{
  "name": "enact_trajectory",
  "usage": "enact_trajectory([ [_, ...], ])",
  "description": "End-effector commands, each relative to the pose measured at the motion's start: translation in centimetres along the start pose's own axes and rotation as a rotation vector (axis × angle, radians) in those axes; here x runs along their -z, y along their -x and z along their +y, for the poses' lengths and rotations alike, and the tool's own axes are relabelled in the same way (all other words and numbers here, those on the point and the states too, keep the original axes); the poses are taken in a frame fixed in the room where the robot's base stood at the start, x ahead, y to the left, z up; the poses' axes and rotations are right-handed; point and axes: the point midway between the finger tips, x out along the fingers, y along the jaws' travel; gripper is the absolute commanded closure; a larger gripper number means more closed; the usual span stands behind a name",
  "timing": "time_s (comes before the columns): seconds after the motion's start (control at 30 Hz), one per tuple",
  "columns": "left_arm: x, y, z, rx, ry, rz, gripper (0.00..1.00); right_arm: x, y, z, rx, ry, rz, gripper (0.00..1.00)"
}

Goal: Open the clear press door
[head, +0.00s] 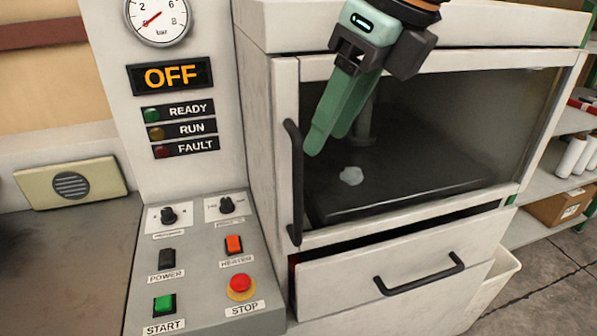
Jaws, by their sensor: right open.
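The clear press door (440,135) has a pale frame and a see-through pane, and looks shut. Its dark vertical handle (294,180) is on the left side of the frame. My right gripper (325,142) comes down from the top with green fingers. It is open and empty, in front of the pane just right of the handle's upper part. I cannot tell whether it touches the door. My left gripper is out of view.
The control panel (205,285) with buttons and an OFF display (170,76) stands left of the door. A drawer (400,270) below looks slightly out. A pale lump (351,175) lies inside on the dark plate. Shelves and a cardboard box (558,207) stand right.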

Motion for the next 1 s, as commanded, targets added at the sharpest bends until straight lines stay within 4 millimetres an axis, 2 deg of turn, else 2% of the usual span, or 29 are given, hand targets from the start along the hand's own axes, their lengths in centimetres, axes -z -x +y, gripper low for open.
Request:
enact_trajectory([
  [0.17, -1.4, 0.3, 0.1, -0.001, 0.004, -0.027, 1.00, 0.1, -1.3, -0.1, 0.006, -0.001, 0.003, 0.53],
  [0.33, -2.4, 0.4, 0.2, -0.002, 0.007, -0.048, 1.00, 0.1, -4.5, -0.1, 0.004, 0.001, 0.006, 0.53],
  [0.5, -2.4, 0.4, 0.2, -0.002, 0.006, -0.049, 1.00, 0.1, -8.0, -0.1, 0.003, 0.000, 0.005, 0.53],
  [0.7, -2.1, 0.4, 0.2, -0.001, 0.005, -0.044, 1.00, 0.1, -11.0, -0.1, 0.002, 0.000, 0.003, 0.53],
  [0.83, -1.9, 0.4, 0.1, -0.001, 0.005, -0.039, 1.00, 0.1, -12.1, -0.1, 0.002, 0.000, 0.002, 0.53],
  [1.0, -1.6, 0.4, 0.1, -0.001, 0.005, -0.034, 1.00, 0.1, -12.4, -0.1, 0.002, 0.000, 0.001, 0.53],
])
